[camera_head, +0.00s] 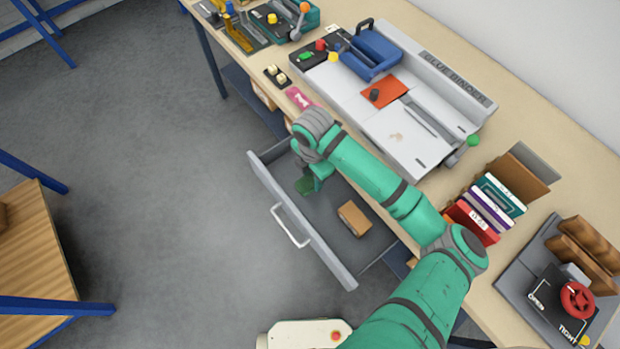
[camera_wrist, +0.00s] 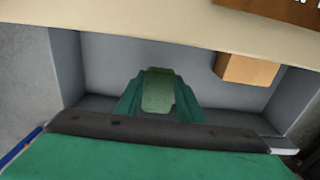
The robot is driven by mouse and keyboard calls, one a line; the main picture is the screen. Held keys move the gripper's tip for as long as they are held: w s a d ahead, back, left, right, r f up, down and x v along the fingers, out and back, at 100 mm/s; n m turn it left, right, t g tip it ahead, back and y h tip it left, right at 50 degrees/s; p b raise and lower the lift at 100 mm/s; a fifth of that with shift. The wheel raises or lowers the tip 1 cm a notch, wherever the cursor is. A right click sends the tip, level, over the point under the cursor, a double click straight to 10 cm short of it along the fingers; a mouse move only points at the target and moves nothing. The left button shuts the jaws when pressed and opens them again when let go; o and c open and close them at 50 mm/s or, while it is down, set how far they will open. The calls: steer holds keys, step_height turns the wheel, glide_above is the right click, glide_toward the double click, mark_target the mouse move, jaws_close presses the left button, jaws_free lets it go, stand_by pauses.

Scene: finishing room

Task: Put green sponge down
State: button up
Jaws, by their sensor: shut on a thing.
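The green sponge (camera_wrist: 158,92) is held between the fingers of my gripper (camera_wrist: 160,105) in the wrist view. In the head view the green sponge (camera_head: 305,185) shows as a small dark green block at the end of my gripper (camera_head: 314,178), at the left part of the open drawer. My gripper is shut on the sponge, inside or just above the drawer (camera_head: 310,240). I cannot tell whether the sponge touches the drawer floor.
A brown block (camera_head: 354,218) lies in the drawer to the right; it also shows in the wrist view (camera_wrist: 246,69). The drawer floor between is clear. The workbench (camera_head: 545,130) above carries a glue binder (camera_head: 430,100), upright books (camera_head: 485,205) and a press with a red wheel (camera_head: 577,299).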

mark_target(310, 176)
steer(key=shift+w+a+f, duration=0.2)
steer(key=shift+w+f, duration=0.25)
steer(key=shift+f, duration=0.15)
steer(key=shift+w+a+f, duration=0.15)
steer(key=shift+w+f, duration=0.3)
steer(key=shift+f, duration=1.7)
steer(key=shift+f, duration=0.1)
steer(key=o, duration=1.1)
step_height(310, 176, up, 12)
steer(key=shift+r, duration=0.15)
